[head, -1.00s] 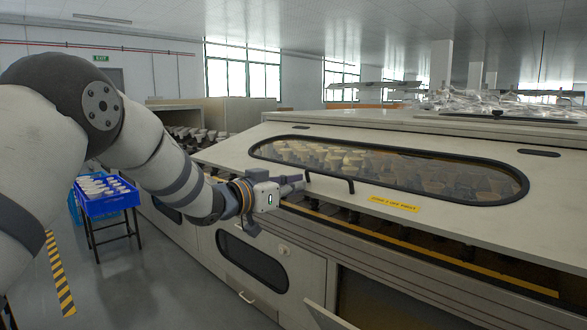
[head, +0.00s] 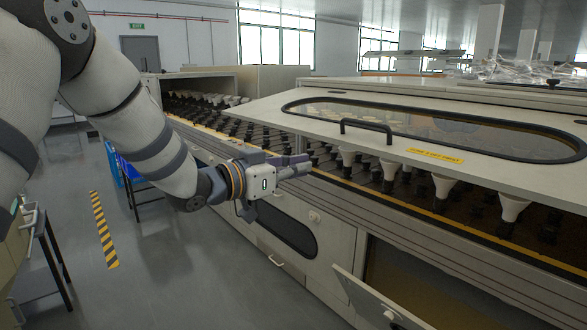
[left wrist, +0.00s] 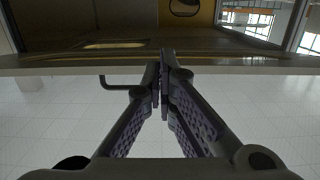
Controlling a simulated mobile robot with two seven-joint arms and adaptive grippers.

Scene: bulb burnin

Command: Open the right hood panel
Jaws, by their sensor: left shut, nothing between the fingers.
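The right hood panel (head: 270,108) is a cream lid with a long dark-rimmed window, a black bar handle (head: 366,129) and a yellow label. It stands partly raised and tilted, with a gap under its front edge that shows white bulbs (head: 513,204) in dark sockets. My left gripper (head: 300,166) is shut and empty, below and left of the handle, in front of the gap. In the left wrist view its fingertips (left wrist: 161,60) meet near the panel's edge, and the handle (left wrist: 120,84) lies to their left, apart from them. My right gripper is out of view.
The machine's left bay (head: 215,110) stands open with rows of sockets. A lower cabinet door (head: 375,300) is ajar at the front. A blue crate (head: 133,172) shows behind my arm. The grey floor (head: 160,265) beside the machine is clear apart from a striped marking.

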